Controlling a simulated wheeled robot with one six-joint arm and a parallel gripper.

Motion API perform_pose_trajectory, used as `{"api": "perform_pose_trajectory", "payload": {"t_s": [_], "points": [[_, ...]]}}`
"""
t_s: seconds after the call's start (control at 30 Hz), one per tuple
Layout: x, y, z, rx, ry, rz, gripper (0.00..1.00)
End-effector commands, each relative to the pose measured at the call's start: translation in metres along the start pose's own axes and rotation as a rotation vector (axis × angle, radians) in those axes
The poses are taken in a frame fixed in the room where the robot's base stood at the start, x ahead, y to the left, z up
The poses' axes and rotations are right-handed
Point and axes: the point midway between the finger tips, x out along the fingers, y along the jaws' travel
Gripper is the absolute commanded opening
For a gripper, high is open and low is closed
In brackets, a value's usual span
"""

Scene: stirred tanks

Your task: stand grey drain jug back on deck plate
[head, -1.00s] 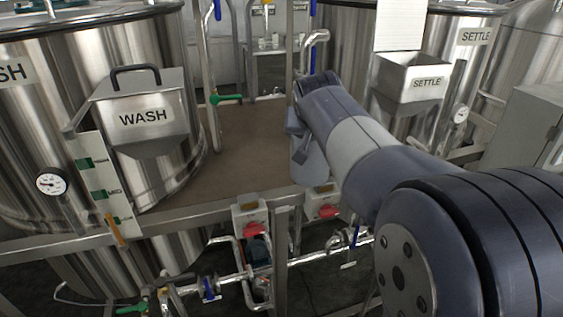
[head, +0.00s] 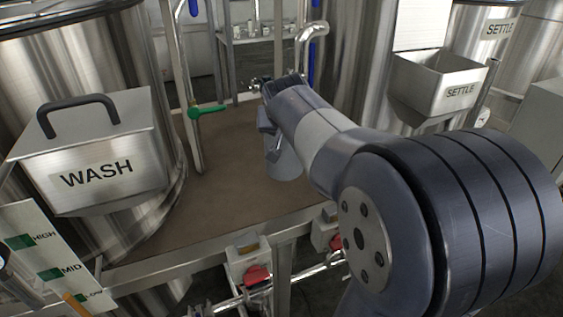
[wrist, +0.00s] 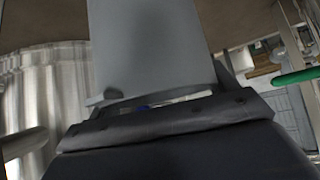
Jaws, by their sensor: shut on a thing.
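The grey drain jug (head: 285,166) hangs at the end of my arm in the head view, partly hidden by my gripper (head: 268,140). In the wrist view the jug (wrist: 150,45) fills the upper middle, close up, its far end cut off by the picture edge. My gripper is shut on it; the fingertips are mostly hidden. The brown deck plate (head: 225,150) lies behind and left of the jug, between the tanks. The jug overlaps the plate's right part in the picture. I cannot tell whether it touches the plate.
The WASH hopper (head: 90,150) and its tank stand left of the plate. The SETTLE hopper (head: 437,85) is at the right. A pipe with a green lever (head: 207,110) rises at the plate's left. A metal rail (head: 190,250) edges its front. The plate's middle is bare.

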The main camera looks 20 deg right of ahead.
Motion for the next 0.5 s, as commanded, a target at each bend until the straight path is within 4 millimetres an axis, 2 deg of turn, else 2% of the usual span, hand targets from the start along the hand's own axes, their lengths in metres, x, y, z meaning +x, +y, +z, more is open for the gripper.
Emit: {"api": "perform_pose_trajectory", "payload": {"t_s": [0.1, 0.5], "points": [[0.013, 0.000, 0.014, 0.000, -0.001, -0.001, 0.14], [0.045, 0.000, 0.046, -0.001, 0.000, 0.000, 0.14]]}}
